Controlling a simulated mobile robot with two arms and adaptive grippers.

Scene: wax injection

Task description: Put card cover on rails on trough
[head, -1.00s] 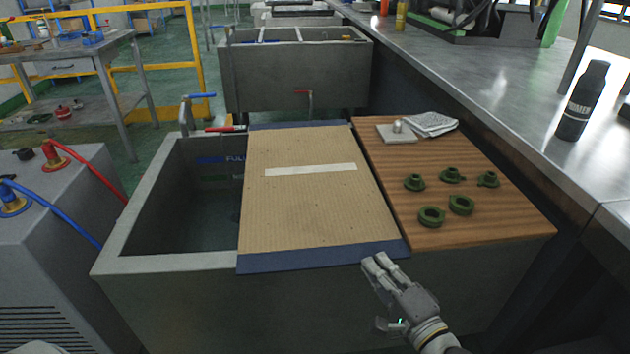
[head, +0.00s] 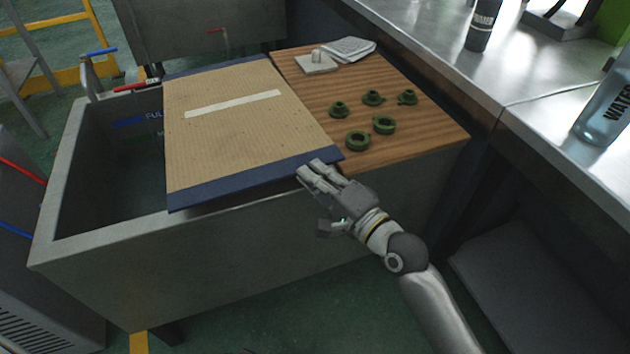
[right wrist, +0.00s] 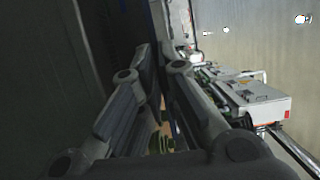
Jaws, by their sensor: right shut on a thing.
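The card cover (head: 225,130) is a tan corrugated sheet with dark blue end strips and a white strip across it. In the right wrist view the fingers (right wrist: 158,75) fill the middle, and the held edge is mostly hidden. The rails are hidden under the cover. My left gripper is not in view.
A wooden board (head: 400,75) right of the cover carries several green parts (head: 358,141), a pale block (head: 317,63) and folded paper (head: 347,48). A metal counter (head: 430,40) with bottles runs along the right. A second trough (head: 190,35) stands behind.

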